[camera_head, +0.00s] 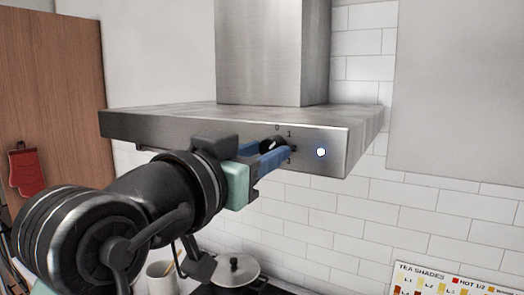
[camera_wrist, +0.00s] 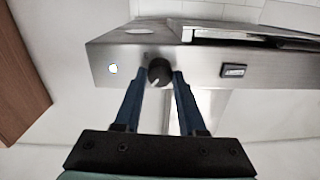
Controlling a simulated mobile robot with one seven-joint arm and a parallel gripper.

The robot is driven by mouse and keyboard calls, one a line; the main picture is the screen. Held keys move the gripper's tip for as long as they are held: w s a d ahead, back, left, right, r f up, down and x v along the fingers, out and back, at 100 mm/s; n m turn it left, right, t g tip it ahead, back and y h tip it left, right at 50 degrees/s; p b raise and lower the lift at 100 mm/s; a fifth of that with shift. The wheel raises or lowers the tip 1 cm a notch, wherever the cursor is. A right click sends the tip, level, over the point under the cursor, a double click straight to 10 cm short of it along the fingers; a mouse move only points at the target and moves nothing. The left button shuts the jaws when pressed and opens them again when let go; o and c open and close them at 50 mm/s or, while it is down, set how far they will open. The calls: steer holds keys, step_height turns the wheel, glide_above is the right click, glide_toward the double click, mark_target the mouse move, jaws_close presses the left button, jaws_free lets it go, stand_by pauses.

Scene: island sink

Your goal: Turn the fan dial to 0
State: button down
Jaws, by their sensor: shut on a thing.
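The fan dial (camera_head: 268,145) is a round black knob on the front face of the steel range hood (camera_head: 190,130). Small digits, including 0 and 1, are printed around it. In the wrist view the dial (camera_wrist: 160,70) sits between the tips of my blue fingers, with a short white mark on its lower left. My gripper (camera_head: 280,154) is at the hood front and shut on the dial; the wrist view shows one finger of my gripper (camera_wrist: 159,80) on each side. The fingers partly hide the dial and some digits in the head view.
A lit round light (camera_head: 321,152) is right of the dial. A dark rectangular switch (camera_wrist: 233,71) shows in the wrist view. A lidded pot (camera_head: 236,270) stands below the hood. A red mitt (camera_head: 26,172) hangs on the left. Open air lies below the hood.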

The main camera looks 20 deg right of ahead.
steer(key=n+p, duration=0.2)
steer(key=n, duration=0.2)
steer(key=shift+r, duration=0.2)
steer(key=shift+n+p, duration=1.1)
steer(key=shift+n, duration=1)
steer(key=shift+f, duration=0.1)
steer(key=shift+c, duration=2.4)
jaws_free()
steer(key=b+v, duration=0.5)
steer(key=v, duration=0.8)
steer(key=shift+b, duration=0.35)
steer(key=shift+w, duration=0.1)
